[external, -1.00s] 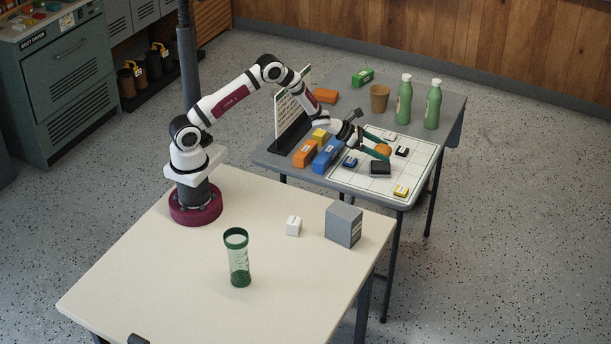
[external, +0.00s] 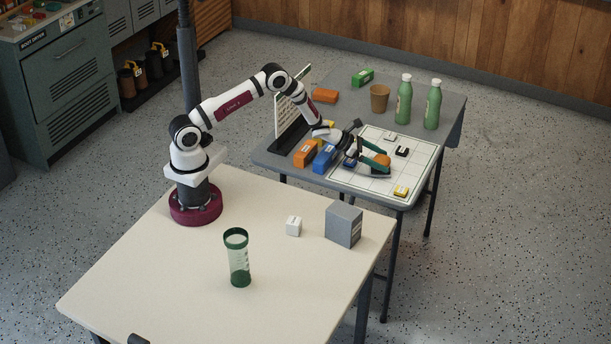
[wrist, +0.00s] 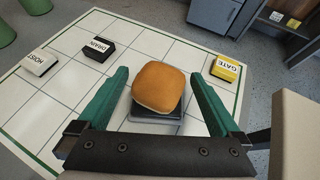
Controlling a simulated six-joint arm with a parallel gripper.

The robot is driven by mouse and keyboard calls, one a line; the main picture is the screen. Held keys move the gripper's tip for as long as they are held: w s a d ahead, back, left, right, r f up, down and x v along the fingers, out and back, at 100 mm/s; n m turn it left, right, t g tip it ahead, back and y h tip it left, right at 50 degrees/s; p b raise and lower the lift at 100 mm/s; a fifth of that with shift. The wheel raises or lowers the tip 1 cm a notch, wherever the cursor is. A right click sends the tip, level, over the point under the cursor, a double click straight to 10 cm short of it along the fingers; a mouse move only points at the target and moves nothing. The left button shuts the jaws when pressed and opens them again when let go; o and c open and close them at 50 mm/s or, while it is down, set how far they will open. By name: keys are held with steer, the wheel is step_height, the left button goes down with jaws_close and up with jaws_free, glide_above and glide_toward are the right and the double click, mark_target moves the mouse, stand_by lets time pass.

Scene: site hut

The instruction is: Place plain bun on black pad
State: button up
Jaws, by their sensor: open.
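The plain bun (wrist: 158,86), orange-brown on top and paler below, rests on the black pad (wrist: 153,115) in the wrist view, and the pad's near part shows beneath it. In the external view the bun (external: 382,160) sits between my green fingers, and the pad is mostly hidden there. My gripper (wrist: 158,85) is open, with one finger on each side of the bun and visible gaps between fingers and bun in the wrist view.
The white grid board (external: 370,185) carries small labelled blocks: a yellow one (wrist: 225,68), a black one (wrist: 97,48) and a white one (wrist: 39,63). Blue (external: 325,158) and orange (external: 306,153) blocks stand left of the board. Green bottles (external: 433,105) and a brown cup (external: 379,98) stand behind.

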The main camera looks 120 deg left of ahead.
steer(key=v, duration=1.2)
steer(key=w+d+r+m+h, duration=0.2)
steer(key=d+r+m+h, duration=0.1)
steer(key=d+m, duration=0.3)
steer(key=w+d+r+m+h, duration=0.3)
steer(key=d+r, duration=0.1)
steer(key=d, duration=0.4)
steer(key=w+d+r+m+h, duration=0.2)
steer(key=d+r+m, duration=0.1)
steer(key=d+m, duration=0.3)
steer(key=s+d+r+m+g+h, duration=0.1)
steer(key=d+m+h, duration=0.15)
steer(key=d, duration=0.35)
steer(key=s+d+r+m+g+h, duration=0.1)
steer(key=d+r+m, duration=0.15)
steer(key=d, duration=0.35)
steer(key=s+d+m+g+y, duration=0.1)
steer(key=s+d+m+g, duration=0.3)
steer(key=s+d+m, duration=0.35)
steer(key=s+d+m+g, duration=0.4)
steer(key=s+m+g, duration=0.1)
steer(key=s+m, duration=0.45)
steer(key=s+a+m+y, duration=0.7)
steer(key=s+m, duration=0.2)
steer(key=shift+s+a+r, duration=0.2)
